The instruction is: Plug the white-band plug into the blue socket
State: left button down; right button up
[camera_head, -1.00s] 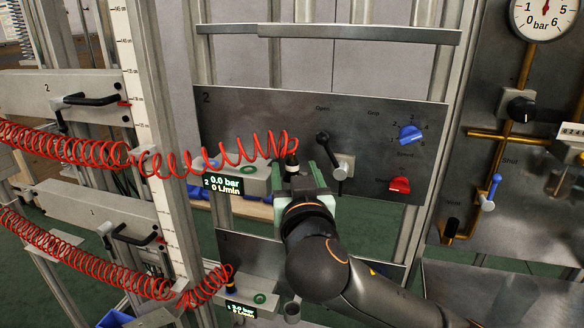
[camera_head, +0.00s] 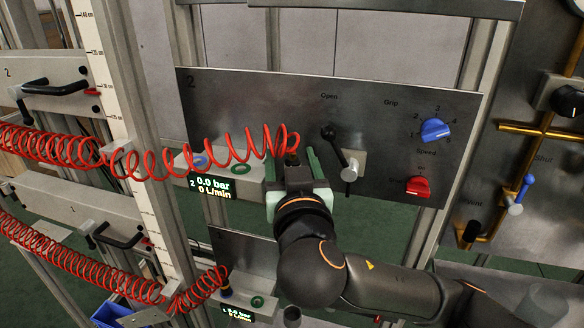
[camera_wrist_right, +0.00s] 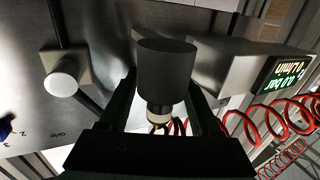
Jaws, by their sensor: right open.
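The white-band plug shows in the right wrist view as a dark cylinder (camera_wrist_right: 167,72) with a pale band (camera_wrist_right: 158,114). In the head view its dark body (camera_head: 291,158) hangs at the end of the upper red coiled hose. My right gripper (camera_head: 290,168) is open, with one finger on each side of the plug; I cannot tell whether they touch it. It also shows in the right wrist view (camera_wrist_right: 165,98). The blue socket (camera_head: 200,161) is a blue ring on the grey block left of the gripper. My left gripper is not in view.
The upper red hose (camera_head: 150,165) crosses in front of the block. Display 2 (camera_head: 210,187) reads 0.0 bar. A black lever (camera_head: 335,142), blue knob (camera_head: 435,129) and red knob (camera_head: 417,186) stick out of panel 2. A lower station with another plug (camera_head: 225,287) lies below.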

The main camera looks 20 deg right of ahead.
grip_shut()
dwell(0.4)
jog(key=shift+r, duration=0.15)
